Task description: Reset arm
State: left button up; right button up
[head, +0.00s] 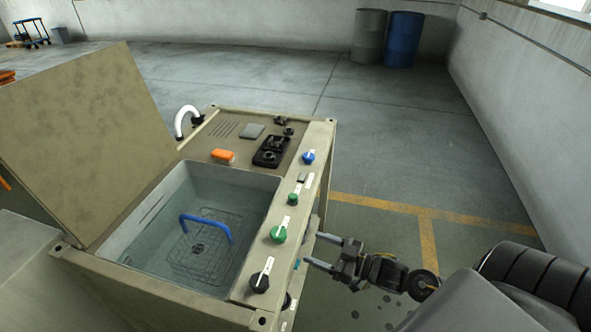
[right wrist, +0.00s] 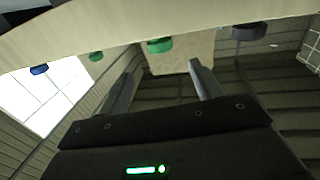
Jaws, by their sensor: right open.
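My right gripper (head: 318,252) is in the head view, right of the machine's front panel, its two fingers apart and pointing left toward the panel edge. Nothing shows between the fingers. The right wrist view also shows this gripper (right wrist: 160,82) open and empty, below the panel's overhanging edge (right wrist: 110,32). A green knob (right wrist: 160,45) is seen past the fingertips. I cannot tell whether the fingers touch the panel. My left gripper is not in view.
The beige machine has a water-filled basin (head: 146,237) with a blue-handled wire basket (head: 206,222) and a raised lid (head: 85,135). Knobs line its panel, including a green one (head: 278,234) and a black one (head: 260,282). Two drums (head: 403,40) stand far back. Floor to the right is clear.

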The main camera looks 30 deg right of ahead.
jog(key=s+d+f+g+h, duration=0.1)
jog(key=d+f+h, duration=0.25)
jog(key=f, duration=0.45)
jog(key=s+d+f+g+h, duration=0.1)
jog(key=d+f+h, duration=0.2)
jog(key=d+f, duration=0.35)
jog(key=s+d+f+m+g+h, duration=0.1)
jog(key=s+f+g, duration=0.1)
jog(key=s+f, duration=0.45)
jog(key=s+d+f+m+g+h, duration=0.1)
jog(key=s+f+g+h, duration=0.15)
jog(key=f, duration=0.75)
jog(key=s+a+f+m+g, duration=0.1)
jog(key=s+a+f+g, duration=0.15)
jog(key=s+f, duration=0.55)
jog(key=s+a+f+g, duration=0.25)
jog(key=s+f, duration=0.35)
jog(key=s, duration=0.4)
jog(key=s+a+f+g, duration=0.1)
jog(key=s+a, duration=0.2)
jog(key=a, duration=0.2)
jog(key=s+a+f+m+g, duration=0.1)
jog(key=s+a+f, duration=0.1)
jog(key=a, duration=0.4)
jog(key=shift+s+a+f+g, duration=0.15)
jog(key=shift+s+f+g, duration=0.2)
jog(key=shift+s, duration=0.1)
